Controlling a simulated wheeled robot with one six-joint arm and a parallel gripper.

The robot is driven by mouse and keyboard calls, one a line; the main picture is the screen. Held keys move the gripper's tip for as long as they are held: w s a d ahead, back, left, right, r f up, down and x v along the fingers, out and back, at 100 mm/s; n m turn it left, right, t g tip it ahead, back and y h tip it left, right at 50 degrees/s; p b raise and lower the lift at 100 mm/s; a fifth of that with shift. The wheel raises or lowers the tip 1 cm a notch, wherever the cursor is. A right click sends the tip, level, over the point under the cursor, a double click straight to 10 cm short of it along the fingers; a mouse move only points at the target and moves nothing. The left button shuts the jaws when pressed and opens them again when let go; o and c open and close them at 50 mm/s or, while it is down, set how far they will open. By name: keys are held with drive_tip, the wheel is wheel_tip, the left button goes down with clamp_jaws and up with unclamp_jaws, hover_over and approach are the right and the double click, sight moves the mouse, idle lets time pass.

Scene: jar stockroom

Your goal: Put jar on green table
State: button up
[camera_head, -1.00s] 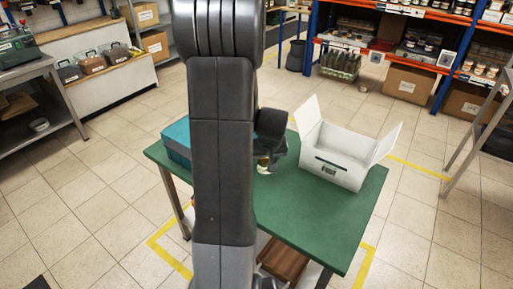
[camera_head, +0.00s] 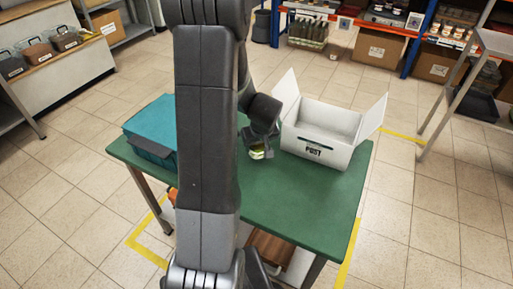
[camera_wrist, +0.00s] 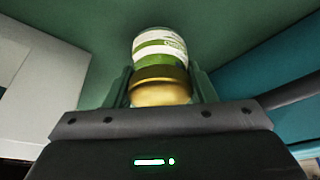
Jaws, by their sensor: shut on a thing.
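The jar (camera_wrist: 160,62) has a green and white label and a gold lid, and it fills the middle of the wrist view. My gripper (camera_wrist: 160,88) is shut on it, with a finger on each side near the lid. In the head view the jar (camera_head: 258,153) shows small below my gripper (camera_head: 260,143), over the green table (camera_head: 290,202). I cannot tell whether the jar touches the table top. My arm hides the left middle part of the table.
A teal box (camera_head: 150,128) stands at the table's left end. The table's front right is clear. Shelves with jars (camera_head: 440,30) stand behind.

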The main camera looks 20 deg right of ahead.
drive_tip(key=shift+f, duration=0.85)
drive_tip(key=shift+f, duration=0.1)
drive_tip(key=o, duration=1.2)
drive_tip(key=shift+s+r, duration=0.1)
drive_tip(key=shift+r, duration=0.5)
drive_tip(key=v, duration=1.1)
drive_tip(key=shift+s+p, duration=0.1)
drive_tip(key=shift+p, duration=0.25)
drive_tip(key=shift+f, duration=0.1)
